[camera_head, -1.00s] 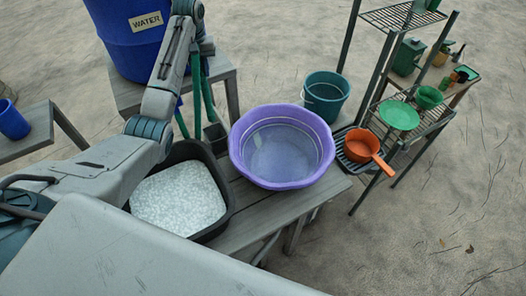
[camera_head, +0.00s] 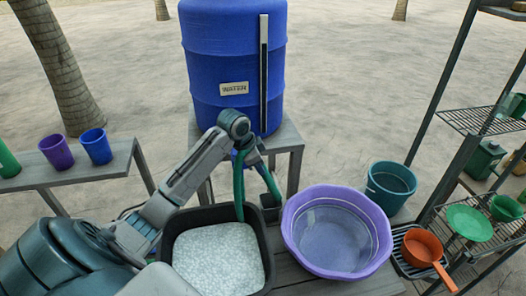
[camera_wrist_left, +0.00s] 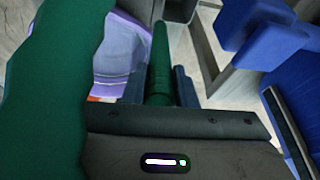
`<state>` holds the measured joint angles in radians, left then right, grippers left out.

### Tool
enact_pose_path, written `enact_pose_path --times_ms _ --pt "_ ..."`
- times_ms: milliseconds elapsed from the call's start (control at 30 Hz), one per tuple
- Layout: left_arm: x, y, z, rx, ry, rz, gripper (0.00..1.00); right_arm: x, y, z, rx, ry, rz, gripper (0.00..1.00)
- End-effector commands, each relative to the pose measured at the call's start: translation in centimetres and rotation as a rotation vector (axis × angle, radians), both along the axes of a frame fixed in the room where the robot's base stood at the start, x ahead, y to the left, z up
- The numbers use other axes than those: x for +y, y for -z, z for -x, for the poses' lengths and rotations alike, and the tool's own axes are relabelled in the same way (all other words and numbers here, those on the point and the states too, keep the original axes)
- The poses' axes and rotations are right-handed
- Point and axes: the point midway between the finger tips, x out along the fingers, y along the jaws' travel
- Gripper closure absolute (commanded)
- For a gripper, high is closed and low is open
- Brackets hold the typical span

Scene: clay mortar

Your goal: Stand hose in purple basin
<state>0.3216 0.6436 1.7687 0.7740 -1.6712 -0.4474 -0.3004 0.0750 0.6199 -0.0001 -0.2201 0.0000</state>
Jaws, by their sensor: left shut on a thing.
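The green hose (camera_head: 238,187) hangs in two lengths under my left gripper (camera_head: 246,153) in the head view, in front of the blue barrel. My left gripper is shut on the hose, which also runs between its fingers in the left wrist view (camera_wrist_left: 161,60). Another length of hose fills the left of that view. The purple basin (camera_head: 303,253) stands on a grey bench, to the right of and below the gripper. Its inside shows a clear ring pattern and no hose in it. The lower hose end is partly hidden. My right gripper is not in view.
A black tub (camera_head: 265,258) of pale grainy material stands left of the basin. The blue WATER barrel (camera_head: 225,60) is behind on a stand. A teal bucket (camera_head: 390,183) and an orange pan (camera_head: 424,246) are at the right. Purple and blue cups stand at the left.

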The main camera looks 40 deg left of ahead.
Motion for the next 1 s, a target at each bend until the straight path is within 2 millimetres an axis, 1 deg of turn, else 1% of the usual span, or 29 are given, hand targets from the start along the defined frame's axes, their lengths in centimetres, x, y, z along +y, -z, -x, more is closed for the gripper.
enact_pose_path --times_ms 33,200,300,400,567,733,800,933,1000 --pt "-0.7 0.0 1.4 -0.023 0.086 0.005 0.93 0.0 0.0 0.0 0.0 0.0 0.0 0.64" --pt "-3.8 -0.4 4.8 -0.093 0.335 0.051 0.93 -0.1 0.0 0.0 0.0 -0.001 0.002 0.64" --pt "-5.0 -0.6 6.2 -0.117 0.426 0.073 0.93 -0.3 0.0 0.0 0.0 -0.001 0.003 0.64" --pt "-5.8 -0.7 6.9 -0.13 0.475 0.086 0.93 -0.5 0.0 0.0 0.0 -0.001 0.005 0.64" --pt "-6.4 -0.2 6.8 -0.136 0.491 0.095 0.93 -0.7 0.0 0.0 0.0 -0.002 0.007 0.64" --pt "-7.1 1.4 6.2 -0.136 0.487 0.096 0.93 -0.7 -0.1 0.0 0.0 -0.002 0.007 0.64" --pt "-7.3 2.4 5.9 -0.136 0.489 0.095 0.93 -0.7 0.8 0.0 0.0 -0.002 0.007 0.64" --pt "-7.9 3.8 5.3 -0.135 0.487 0.095 0.93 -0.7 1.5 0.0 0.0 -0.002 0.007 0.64" --pt "-8.2 4.8 5.0 -0.136 0.487 0.093 0.93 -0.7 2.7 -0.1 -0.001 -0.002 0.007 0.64"
